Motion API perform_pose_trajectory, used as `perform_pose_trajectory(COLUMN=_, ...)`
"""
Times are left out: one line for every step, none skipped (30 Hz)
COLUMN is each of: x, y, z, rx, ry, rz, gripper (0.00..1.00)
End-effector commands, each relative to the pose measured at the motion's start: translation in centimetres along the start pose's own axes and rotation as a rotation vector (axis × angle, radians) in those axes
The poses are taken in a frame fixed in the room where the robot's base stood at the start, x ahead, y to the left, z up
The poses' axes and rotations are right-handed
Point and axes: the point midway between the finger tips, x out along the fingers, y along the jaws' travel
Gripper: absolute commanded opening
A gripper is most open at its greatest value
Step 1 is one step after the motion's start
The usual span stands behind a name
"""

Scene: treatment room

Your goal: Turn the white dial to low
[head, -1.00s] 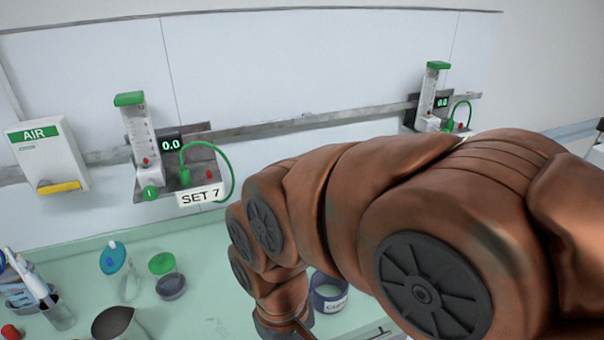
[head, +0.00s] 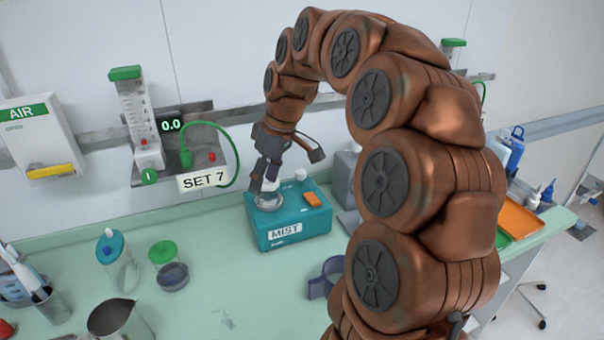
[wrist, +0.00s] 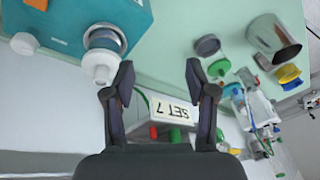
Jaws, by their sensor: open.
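A teal box labelled MIST (head: 287,236) stands on the counter against the back wall. My gripper (head: 290,168) is open above the box, with one finger over the cup. In the wrist view the gripper (wrist: 159,72) is empty. The box (wrist: 125,14) is upper left there, with a white round part (wrist: 101,67) beside the left finger. No dial setting is readable.
A flowmeter set labelled SET 7 (head: 203,180) with a green hose is on the wall rail to the left. A metal jug (head: 115,318), a green-lidded jar (head: 170,274) and a purple holder (head: 324,279) stand on the counter.

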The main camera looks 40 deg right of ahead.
Motion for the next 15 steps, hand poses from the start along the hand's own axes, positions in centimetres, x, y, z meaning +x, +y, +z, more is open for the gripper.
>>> perform_pose_trajectory(x=0.3, y=2.6, z=-0.3, rx=-0.007, ry=0.022, rz=0.006, gripper=0.56)
perform_pose_trajectory(x=0.1, y=4.0, z=-0.4, rx=-0.015, ry=0.035, rz=0.012, gripper=0.56)
perform_pose_trajectory(x=-0.1, y=5.8, z=-0.5, rx=-0.026, ry=0.054, rz=0.022, gripper=0.56)
perform_pose_trajectory(x=-0.1, y=7.2, z=-0.5, rx=-0.032, ry=0.063, rz=0.025, gripper=0.56)
perform_pose_trajectory(x=-0.1, y=8.5, z=-0.4, rx=-0.038, ry=0.074, rz=0.031, gripper=0.56)
perform_pose_trajectory(x=-0.4, y=10.2, z=-0.2, rx=-0.047, ry=0.088, rz=0.044, gripper=0.56)
perform_pose_trajectory(x=-0.4, y=11.4, z=0.0, rx=-0.052, ry=0.095, rz=0.05, gripper=0.56)
perform_pose_trajectory(x=-0.4, y=12.6, z=0.2, rx=-0.057, ry=0.102, rz=0.057, gripper=0.56)
perform_pose_trajectory(x=-0.5, y=14.0, z=0.5, rx=-0.062, ry=0.112, rz=0.069, gripper=0.56)
perform_pose_trajectory(x=-0.6, y=15.0, z=0.8, rx=-0.066, ry=0.119, rz=0.077, gripper=0.56)
perform_pose_trajectory(x=-0.7, y=15.8, z=1.1, rx=-0.069, ry=0.124, rz=0.083, gripper=0.56)
perform_pose_trajectory(x=-0.7, y=16.8, z=1.4, rx=-0.074, ry=0.128, rz=0.091, gripper=0.56)
perform_pose_trajectory(x=-0.7, y=17.5, z=1.6, rx=-0.076, ry=0.132, rz=0.097, gripper=0.56)
perform_pose_trajectory(x=-0.8, y=18.1, z=1.8, rx=-0.079, ry=0.134, rz=0.103, gripper=0.56)
perform_pose_trajectory(x=-0.8, y=18.7, z=2.0, rx=-0.08, ry=0.137, rz=0.109, gripper=0.56)
